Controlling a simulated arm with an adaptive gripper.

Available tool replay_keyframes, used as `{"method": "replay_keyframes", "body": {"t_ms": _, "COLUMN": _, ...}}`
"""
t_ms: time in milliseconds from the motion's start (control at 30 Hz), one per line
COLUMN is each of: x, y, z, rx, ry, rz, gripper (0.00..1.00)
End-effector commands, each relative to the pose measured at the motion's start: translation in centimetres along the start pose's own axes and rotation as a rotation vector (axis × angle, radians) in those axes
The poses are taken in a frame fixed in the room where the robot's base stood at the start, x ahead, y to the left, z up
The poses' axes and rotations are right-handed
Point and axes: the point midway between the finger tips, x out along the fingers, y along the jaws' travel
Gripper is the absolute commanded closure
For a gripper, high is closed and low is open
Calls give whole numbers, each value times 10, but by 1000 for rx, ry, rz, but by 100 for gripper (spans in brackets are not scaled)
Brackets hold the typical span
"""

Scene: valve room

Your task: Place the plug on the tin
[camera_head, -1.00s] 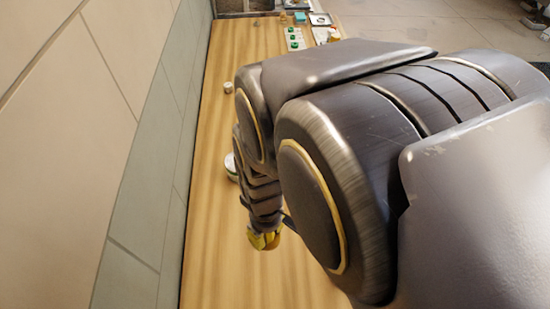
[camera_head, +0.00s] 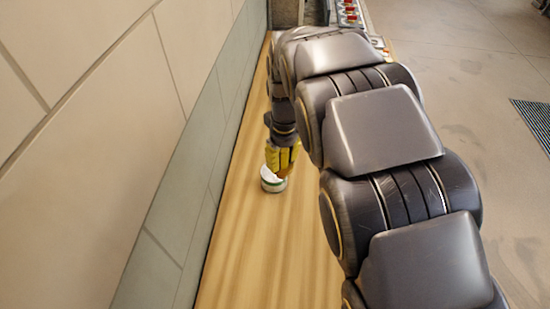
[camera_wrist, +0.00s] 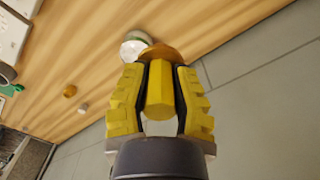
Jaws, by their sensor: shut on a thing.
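The plug (camera_wrist: 160,88) has a yellow faceted body and an orange-brown end. My gripper (camera_wrist: 160,75) is shut on it, with one yellow finger on each side. In the head view my gripper (camera_head: 283,157) is beside the wall, above the wooden surface, and the plug is mostly hidden there. I cannot tell whether plug and tin touch.
The tiled wall (camera_head: 190,130) runs close along the left of the wooden counter (camera_head: 270,255). The counter's near part is clear.

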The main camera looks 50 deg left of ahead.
Motion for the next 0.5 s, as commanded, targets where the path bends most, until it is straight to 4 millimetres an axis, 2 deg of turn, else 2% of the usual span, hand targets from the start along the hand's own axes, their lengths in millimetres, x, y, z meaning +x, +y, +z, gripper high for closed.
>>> {"method": "replay_keyframes", "body": {"t_ms": 100, "x": 11, "y": 10, "z": -19, "rx": 1, "ry": 2, "rz": -1, "gripper": 100}}
{"method": "replay_keyframes", "body": {"t_ms": 300, "x": 26, "y": 24, "z": -45, "rx": 2, "ry": 0, "rz": -2, "gripper": 100}}
{"method": "replay_keyframes", "body": {"t_ms": 500, "x": 58, "y": 36, "z": -67, "rx": 2, "ry": 3, "rz": -1, "gripper": 100}}
